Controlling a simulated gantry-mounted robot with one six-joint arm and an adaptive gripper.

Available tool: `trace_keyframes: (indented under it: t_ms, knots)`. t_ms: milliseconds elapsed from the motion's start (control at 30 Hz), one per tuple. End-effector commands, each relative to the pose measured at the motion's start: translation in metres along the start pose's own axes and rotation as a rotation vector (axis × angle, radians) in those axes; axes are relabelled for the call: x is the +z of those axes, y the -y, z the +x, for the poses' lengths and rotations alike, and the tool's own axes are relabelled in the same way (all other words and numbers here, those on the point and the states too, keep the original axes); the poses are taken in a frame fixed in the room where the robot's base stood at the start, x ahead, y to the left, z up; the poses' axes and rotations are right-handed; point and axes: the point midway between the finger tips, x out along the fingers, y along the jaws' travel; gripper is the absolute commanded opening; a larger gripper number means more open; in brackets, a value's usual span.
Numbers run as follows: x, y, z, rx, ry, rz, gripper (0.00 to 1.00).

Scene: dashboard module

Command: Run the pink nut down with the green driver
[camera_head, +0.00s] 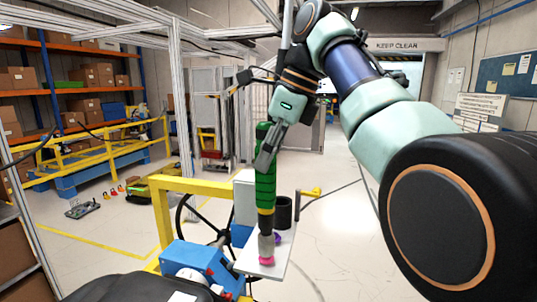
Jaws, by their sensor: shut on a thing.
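The green driver (265,185) is held upright with its nose pointing down. My gripper (266,160) is shut on the upper part of its green body. The grey socket end (266,245) of the driver is over the pink nut (266,261), which shows just below it on a pale grey plate (247,264). The socket and nut look to be touching or very close; I cannot tell how far the socket covers the nut. A purple nut (278,239) sits just behind, partly hidden by the driver.
A dark cylindrical holder (283,212) stands on the plate's far end. A blue box (196,262) and a yellow frame (190,185) with a black steering wheel (190,222) are to the left. Open floor lies right of the plate.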

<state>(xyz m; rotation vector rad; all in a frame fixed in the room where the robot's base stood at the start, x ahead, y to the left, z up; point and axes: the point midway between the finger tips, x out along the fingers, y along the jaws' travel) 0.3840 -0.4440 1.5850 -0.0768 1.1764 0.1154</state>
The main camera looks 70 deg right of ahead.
Motion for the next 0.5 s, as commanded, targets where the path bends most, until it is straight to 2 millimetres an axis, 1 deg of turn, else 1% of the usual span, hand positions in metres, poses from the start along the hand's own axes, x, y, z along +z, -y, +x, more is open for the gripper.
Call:
trace_keyframes:
  t_ms: [500]
  knots:
    - [-0.0017,-0.0001,0.0042,-0.002,0.001,-0.001,0.0]
